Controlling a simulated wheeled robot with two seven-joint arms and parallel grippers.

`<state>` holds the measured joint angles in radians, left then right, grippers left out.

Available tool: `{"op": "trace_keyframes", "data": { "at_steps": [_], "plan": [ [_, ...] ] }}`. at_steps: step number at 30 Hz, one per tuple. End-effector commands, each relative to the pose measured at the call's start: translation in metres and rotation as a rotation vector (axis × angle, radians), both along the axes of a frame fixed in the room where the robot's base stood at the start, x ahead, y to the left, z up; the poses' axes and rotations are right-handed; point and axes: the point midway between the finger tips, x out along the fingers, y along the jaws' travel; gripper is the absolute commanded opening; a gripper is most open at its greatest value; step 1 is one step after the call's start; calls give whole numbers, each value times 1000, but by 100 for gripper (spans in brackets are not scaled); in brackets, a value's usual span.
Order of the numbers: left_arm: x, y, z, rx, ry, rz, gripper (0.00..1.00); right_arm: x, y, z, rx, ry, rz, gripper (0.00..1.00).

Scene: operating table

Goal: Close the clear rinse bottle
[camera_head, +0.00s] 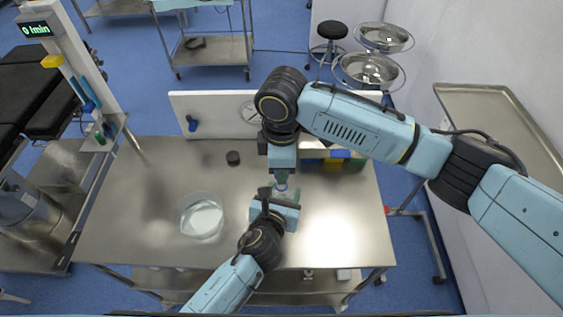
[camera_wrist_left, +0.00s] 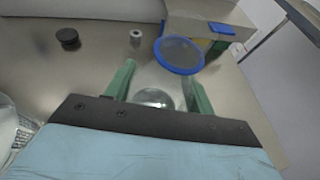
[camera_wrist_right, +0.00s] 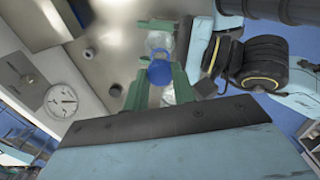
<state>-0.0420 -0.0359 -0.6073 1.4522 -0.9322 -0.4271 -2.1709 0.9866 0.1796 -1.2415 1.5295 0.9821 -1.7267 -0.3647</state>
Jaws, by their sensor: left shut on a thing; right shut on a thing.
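My left gripper (camera_wrist_left: 160,78) has its green fingers on either side of the clear rinse bottle (camera_wrist_left: 155,98) and is shut on it. A blue-rimmed round cap (camera_wrist_left: 180,55) shows just beyond the fingertips. In the right wrist view the blue cap (camera_wrist_right: 160,72) sits between the green fingers of my right gripper (camera_wrist_right: 159,76), which is shut on it. In the head view my right gripper (camera_head: 282,170) points down just above and behind my left gripper (camera_head: 274,210). The grippers largely hide the bottle there. I cannot tell whether cap and bottle touch.
A clear round dish (camera_head: 201,216) stands on the steel table (camera_head: 130,215) to the left. A small black round piece (camera_head: 233,158) lies behind it. A white panel (camera_head: 215,104) with a clock and coloured bins (camera_head: 345,162) stands along the back edge. The table's left side is mostly clear.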

Motion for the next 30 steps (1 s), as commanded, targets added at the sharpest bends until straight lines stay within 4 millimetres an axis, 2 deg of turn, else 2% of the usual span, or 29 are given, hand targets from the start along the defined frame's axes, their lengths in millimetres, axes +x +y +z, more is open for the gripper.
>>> {"op": "trace_keyframes", "data": {
  "at_steps": [16,25,30],
  "plan": [
    [0,0,0,1,1,0,13,0,0,-3,1,-2,1,5],
    [0,0,0,1,1,0,13,0,1,-19,1,1,1,5],
    [0,0,0,1,1,0,13,0,1,-21,2,-2,2,5]
  ]
}}
